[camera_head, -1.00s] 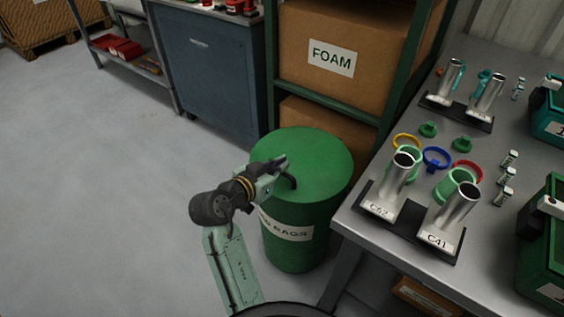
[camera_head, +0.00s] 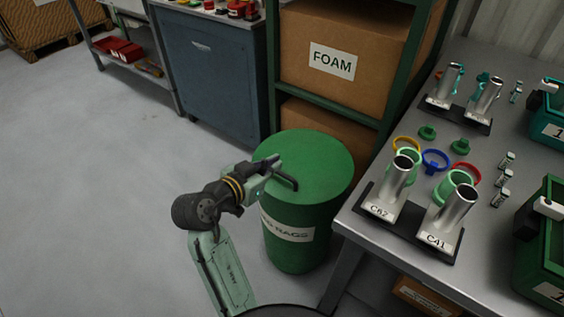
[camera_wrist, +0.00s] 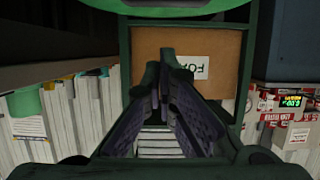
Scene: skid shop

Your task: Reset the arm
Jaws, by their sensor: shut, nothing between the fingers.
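My gripper (camera_head: 284,170) is in front of the green rag drum (camera_head: 310,165) in the head view, with its fingers overlapping the drum's lid in the picture. I cannot tell how far it is from the lid. In the wrist view my gripper's dark fingers (camera_wrist: 166,62) come together in the middle of the picture, shut and empty. They stand in front of a brown box (camera_wrist: 220,52) with a label partly hidden by a finger.
A grey bench (camera_head: 350,226) at the right holds metal tubes in stands, coloured rings and green cases. A green shelf (camera_head: 340,108) with a FOAM box (camera_head: 340,30) stands behind the drum. A blue cabinet (camera_head: 212,75) is further left. The floor at left is clear.

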